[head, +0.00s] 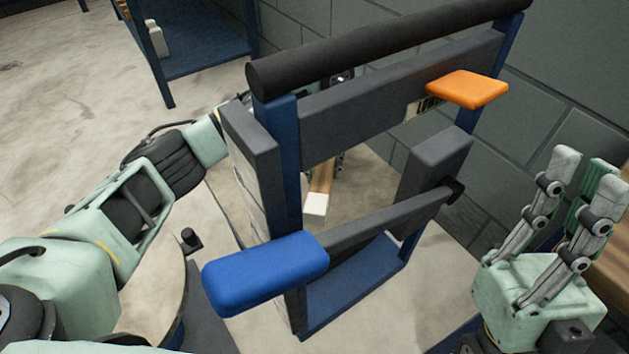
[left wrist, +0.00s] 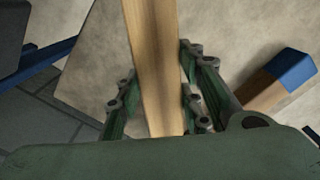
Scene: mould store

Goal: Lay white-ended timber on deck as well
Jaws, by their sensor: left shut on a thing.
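The white-ended timber shows through the dark frame in the head view, its white end (head: 315,206) toward me and its brown length running back behind the frame. In the left wrist view the timber (left wrist: 155,65) runs between the fingers of my left gripper (left wrist: 158,75), which is shut on it. In the head view the frame mostly hides this gripper. A blue-ended timber (left wrist: 262,94) lies on a pale surface (left wrist: 225,40), apart from the held timber. Contact between the held timber and that surface cannot be told. My right gripper (head: 588,170) is open and empty at the right.
A frame with a black roller bar (head: 380,45), an orange pad (head: 467,88) and a blue pad (head: 265,272) stands between me and the timber. A grey block wall (head: 540,90) is behind it. A blue rack (head: 205,50) stands at the back left; open floor (head: 60,100) lies beside it.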

